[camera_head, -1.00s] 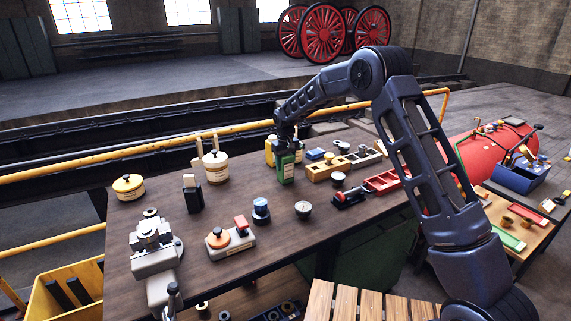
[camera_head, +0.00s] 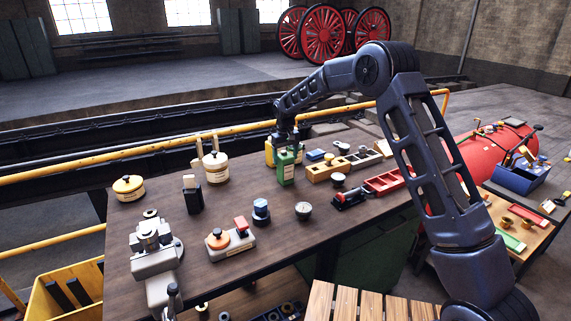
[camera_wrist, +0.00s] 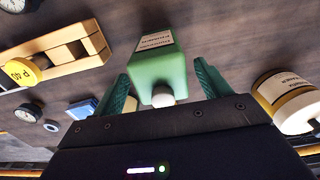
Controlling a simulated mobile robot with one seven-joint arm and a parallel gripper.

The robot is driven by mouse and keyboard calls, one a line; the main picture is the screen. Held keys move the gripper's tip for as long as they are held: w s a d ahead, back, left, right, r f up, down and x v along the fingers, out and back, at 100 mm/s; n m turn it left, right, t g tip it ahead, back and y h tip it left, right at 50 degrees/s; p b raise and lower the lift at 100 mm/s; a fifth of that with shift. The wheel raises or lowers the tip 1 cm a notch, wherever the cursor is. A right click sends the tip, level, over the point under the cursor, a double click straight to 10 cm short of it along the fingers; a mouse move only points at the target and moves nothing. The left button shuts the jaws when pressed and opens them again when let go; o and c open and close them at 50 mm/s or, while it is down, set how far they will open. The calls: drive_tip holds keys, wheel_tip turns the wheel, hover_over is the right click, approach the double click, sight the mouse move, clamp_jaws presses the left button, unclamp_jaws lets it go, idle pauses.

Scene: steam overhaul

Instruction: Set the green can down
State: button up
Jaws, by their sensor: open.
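The green can (camera_head: 286,172) stands upright on the dark wooden workbench (camera_head: 330,218), with a pale label on its side. In the wrist view the green can (camera_wrist: 160,68) sits between the two spread green fingers of my gripper (camera_wrist: 160,88), with its pale cap nearest my palm. The fingers look apart from its sides. In the head view my gripper (camera_head: 286,146) is just above the can's top, open and holding nothing.
A yellow can (camera_head: 270,150) is close behind the green can. A cream pot (camera_head: 216,167) stands left.

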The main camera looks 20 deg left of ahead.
wheel_tip(320, 180, up, 8)
drive_tip(key=shift+r, duration=0.1)
drive_tip(key=shift+r, duration=0.1)
drive_tip(key=s+d+r+m, duration=0.1)
drive_tip(key=d+r, duration=0.4)
drive_tip(key=d, duration=0.4)
drive_tip(key=s+d+r+m+t, duration=0.1)
drive_tip(key=d+r, duration=0.4)
drive_tip(key=d, duration=0.3)
drive_tip(key=s+d+r+m, duration=0.1)
drive_tip(key=s+d+r, duration=0.1)
drive_tip(key=d+r, duration=0.5)
drive_tip(key=s+d+r+m+t, duration=0.1)
drive_tip(key=s+d, duration=0.4)
drive_tip(key=d, duration=0.4)
drive_tip(key=s+d+r+m+t, duration=0.1)
drive_tip(key=s+d, duration=0.4)
drive_tip(key=d, duration=0.4)
drive_tip(key=s+d+f+m, duration=0.2)
drive_tip(key=s+d, duration=0.5)
drive_tip(key=s, duration=0.4)
drive_tip(key=s+d+f+m+t, duration=0.1)
drive_tip(key=s+d+f, duration=0.3)
drive_tip(key=s+d, duration=0.4)
drive_tip(key=s+m, duration=0.1)
drive_tip(key=s, duration=0.2)
drive_tip(key=shift+f+t, duration=0.25)
drive_tip(key=shift+t, duration=0.05)
